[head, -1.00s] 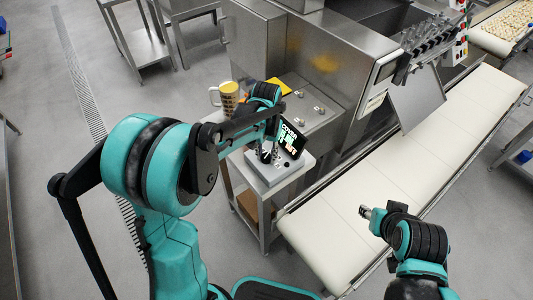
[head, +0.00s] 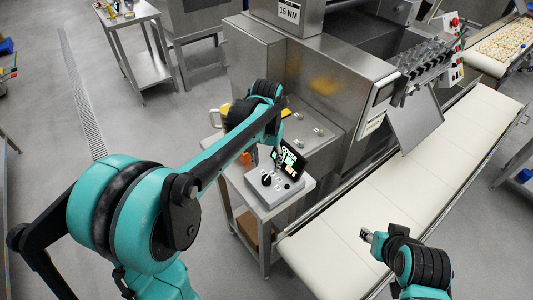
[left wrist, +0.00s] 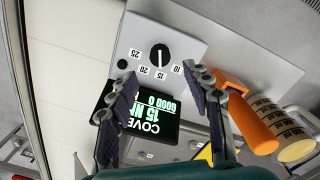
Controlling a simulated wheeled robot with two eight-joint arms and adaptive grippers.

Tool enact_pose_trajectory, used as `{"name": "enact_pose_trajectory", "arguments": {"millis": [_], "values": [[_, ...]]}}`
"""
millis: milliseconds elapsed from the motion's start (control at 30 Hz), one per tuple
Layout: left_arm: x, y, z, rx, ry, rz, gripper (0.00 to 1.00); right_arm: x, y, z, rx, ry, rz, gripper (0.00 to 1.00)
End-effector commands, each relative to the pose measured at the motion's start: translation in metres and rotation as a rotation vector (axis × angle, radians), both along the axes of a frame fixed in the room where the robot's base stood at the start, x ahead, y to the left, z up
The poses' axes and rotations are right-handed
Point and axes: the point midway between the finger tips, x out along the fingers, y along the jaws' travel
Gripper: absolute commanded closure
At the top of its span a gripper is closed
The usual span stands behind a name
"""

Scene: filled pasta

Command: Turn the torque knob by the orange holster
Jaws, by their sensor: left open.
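The black torque knob (head: 266,180) sits on a grey control box (head: 285,195) below a tilted dark display (head: 290,161). In the left wrist view the knob (left wrist: 160,55) has a white line aligned with the 15 label; the display (left wrist: 150,117) reads 15 NM. The orange holster (left wrist: 245,115) is right of the display there; in the head view an orange bit (head: 243,157) shows behind my arm. My left gripper (left wrist: 160,80) is open and empty, fingers spread, apart from the knob. My right gripper (head: 366,235) is over the conveyor; its jaws are too small to judge.
A steel machine (head: 255,62) with a 15 NM sign (head: 289,11) stands behind the box. The white conveyor (head: 335,235) runs along the right. A steel side table (head: 133,15) is at the upper left.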

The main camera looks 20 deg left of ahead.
Motion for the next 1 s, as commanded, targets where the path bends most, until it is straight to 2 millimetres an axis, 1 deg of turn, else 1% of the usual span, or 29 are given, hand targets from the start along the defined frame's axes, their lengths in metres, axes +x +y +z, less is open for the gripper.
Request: {"name": "enact_pose_trajectory", "arguments": {"millis": [33, 100, 200, 300, 433, 867, 933, 1000], "values": [[-0.001, 0.0, 0.01, 0.0, 0.0, 0.0, 0.51, 0.0, 0.0, 0.0, 0.0, 0.0, 0.0, 0.6], [0.0, 0.0, 0.022, 0.0, 0.0, 0.0, 0.51, 0.0, 0.0, 0.0, 0.0, 0.0, 0.0, 0.6], [0.0, 0.0, 0.035, 0.0, 0.0, 0.0, 0.51, 0.0, 0.0, 0.0, 0.0, 0.0, 0.0, 0.6], [0.0, 0.0, 0.042, 0.0, 0.0, 0.0, 0.51, 0.0, 0.0, 0.0, 0.0, 0.0, 0.0, 0.6], [0.0, 0.0, 0.045, 0.0, 0.0, 0.0, 0.51, 0.0, 0.0, 0.0, 0.0, 0.0, 0.0, 0.6], [-0.001, 0.0, 0.045, 0.0, -0.002, 0.0, 0.51, 0.0, 0.0, 0.0, 0.0, 0.0, 0.0, 0.6], [-0.005, 0.001, 0.046, -0.001, -0.013, 0.002, 0.51, 0.0, 0.0, 0.0, 0.0, 0.0, 0.0, 0.6], [-0.014, 0.003, 0.05, -0.002, -0.041, 0.005, 0.51, 0.0, 0.0, 0.0, 0.0, 0.0, 0.0, 0.6]]}}
